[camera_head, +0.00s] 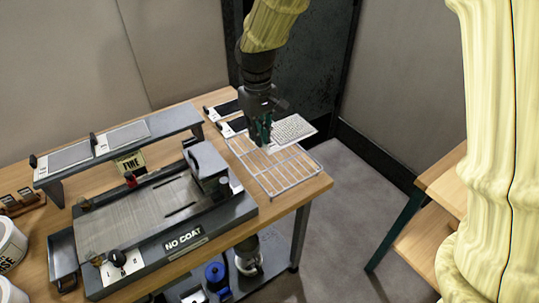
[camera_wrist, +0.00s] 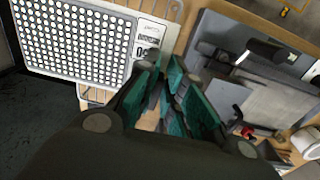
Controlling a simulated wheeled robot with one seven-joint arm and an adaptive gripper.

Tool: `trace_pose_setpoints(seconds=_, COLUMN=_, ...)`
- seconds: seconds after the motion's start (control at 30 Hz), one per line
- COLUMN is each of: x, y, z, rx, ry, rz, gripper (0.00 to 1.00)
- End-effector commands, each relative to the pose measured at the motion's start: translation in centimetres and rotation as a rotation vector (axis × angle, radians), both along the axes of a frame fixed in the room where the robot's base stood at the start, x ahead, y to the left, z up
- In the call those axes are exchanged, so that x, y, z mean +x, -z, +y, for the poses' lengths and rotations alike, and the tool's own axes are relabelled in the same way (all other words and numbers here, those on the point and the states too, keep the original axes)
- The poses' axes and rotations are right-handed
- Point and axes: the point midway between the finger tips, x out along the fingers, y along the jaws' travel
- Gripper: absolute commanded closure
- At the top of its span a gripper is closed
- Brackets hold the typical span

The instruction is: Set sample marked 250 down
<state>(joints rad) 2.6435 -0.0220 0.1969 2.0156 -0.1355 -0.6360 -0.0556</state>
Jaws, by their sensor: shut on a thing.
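My gripper (camera_head: 263,132) is shut on the edge of a pale sample panel (camera_head: 294,129) with a dense grid of dots. In the wrist view the sample (camera_wrist: 75,42) fills the upper left, and its label strip (camera_wrist: 150,38) lies by the teal fingers of my gripper (camera_wrist: 165,78). The label's large number is partly hidden by a finger; only its end, like "50", shows. The sample is over the far right part of a wire rack (camera_head: 291,184) at the table's right end, overhanging its right side. I cannot tell whether it touches the wires.
The near part of the rack is bare. A coating machine marked "NO COAT" (camera_head: 184,238) stands left of the rack, and a raised grey shelf (camera_head: 120,148) stands behind it. Open floor lies to the right.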

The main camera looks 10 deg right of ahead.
Motion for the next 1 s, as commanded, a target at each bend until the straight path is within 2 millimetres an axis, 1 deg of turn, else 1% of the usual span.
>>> trace_pose_setpoints(seconds=0.03, x=0.0, y=1.5, z=0.0, rx=0.0, ry=0.0, rz=0.0, gripper=1.0)
trace_pose_setpoints(seconds=0.1, x=0.0, y=2.2, z=0.0, rx=0.0, ry=0.0, rz=0.0, gripper=1.0)
trace_pose_setpoints(seconds=0.37, x=0.0, y=3.7, z=0.1, rx=0.0, ry=-0.001, rz=0.001, gripper=1.0)
trace_pose_setpoints(seconds=0.6, x=-0.1, y=7.2, z=0.0, rx=0.0, ry=-0.001, rz=0.003, gripper=1.0)
trace_pose_setpoints(seconds=0.7, x=-0.1, y=8.3, z=0.0, rx=-0.001, ry=-0.001, rz=0.002, gripper=1.0)
trace_pose_setpoints(seconds=0.87, x=0.0, y=9.1, z=0.0, rx=0.0, ry=-0.001, rz=0.0, gripper=1.0)
trace_pose_setpoints(seconds=1.0, x=-0.1, y=10.2, z=0.0, rx=-0.001, ry=-0.001, rz=0.002, gripper=1.0)
